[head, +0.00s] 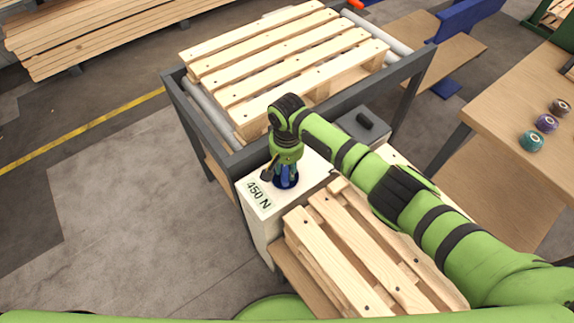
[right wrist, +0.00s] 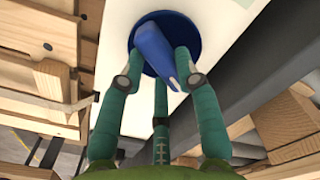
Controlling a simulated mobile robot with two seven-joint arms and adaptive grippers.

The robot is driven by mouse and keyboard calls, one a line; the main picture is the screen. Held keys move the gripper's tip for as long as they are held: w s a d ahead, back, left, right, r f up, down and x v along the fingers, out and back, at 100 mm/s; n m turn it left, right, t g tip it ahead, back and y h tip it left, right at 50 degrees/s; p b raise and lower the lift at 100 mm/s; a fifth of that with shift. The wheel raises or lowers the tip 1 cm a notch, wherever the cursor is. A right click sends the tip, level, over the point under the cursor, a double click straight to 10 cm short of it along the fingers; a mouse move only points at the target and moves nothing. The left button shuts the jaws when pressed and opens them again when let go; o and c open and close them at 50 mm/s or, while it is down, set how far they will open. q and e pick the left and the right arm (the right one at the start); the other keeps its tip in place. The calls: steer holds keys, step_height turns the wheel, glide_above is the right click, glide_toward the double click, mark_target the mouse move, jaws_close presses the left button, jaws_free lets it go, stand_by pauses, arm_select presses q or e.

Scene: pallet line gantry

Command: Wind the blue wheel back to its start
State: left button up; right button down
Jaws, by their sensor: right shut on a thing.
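The blue wheel (head: 291,182) sits on top of a white box marked "450 N" (head: 258,194) beside the roller table. In the right wrist view the wheel (right wrist: 193,38) shows as a blue disc with a raised blue grip (right wrist: 152,45) on the white surface. My right gripper (head: 284,174) points down onto the wheel. In the right wrist view its green fingers (right wrist: 160,85) are closed around the raised grip. The fingers and wrist hide part of the wheel in the head view. My left gripper is in neither view.
A pallet (head: 285,62) lies on the dark-framed roller table (head: 330,103) behind the box. Another wooden pallet (head: 335,255) lies in front of it. A dark box (head: 362,124) with a black knob is near my right forearm. A wooden table (head: 500,105) at right bears several coloured rolls (head: 531,141).

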steer(key=n+p, duration=0.1)
steer(key=n, duration=0.8)
steer(key=shift+w+a+n, duration=0.1)
steer(key=shift+w+n, duration=0.1)
steer(key=shift+n, duration=0.2)
steer(key=n, duration=0.5)
steer(key=shift+a, duration=0.15)
steer(key=n, duration=0.6)
steer(key=shift+a+n, duration=0.15)
steer(key=shift+n, duration=0.25)
steer(key=n, duration=0.5)
steer(key=shift+a+b, duration=0.1)
steer(key=shift+b, duration=0.2)
steer(key=n+b, duration=0.1)
steer(key=n, duration=0.4)
steer(key=shift+s+f+n, duration=0.1)
steer(key=shift+s+n, duration=0.05)
steer(key=shift+n, duration=0.25)
steer(key=n+b, duration=0.1)
steer(key=n, duration=0.4)
steer(key=shift+s+n, duration=0.1)
steer(key=shift+n, duration=0.2)
steer(key=n+b, duration=0.1)
steer(key=n, duration=0.3)
steer(key=shift+s+n, duration=0.15)
steer(key=shift+n, duration=0.15)
steer(key=shift+b, duration=0.3)
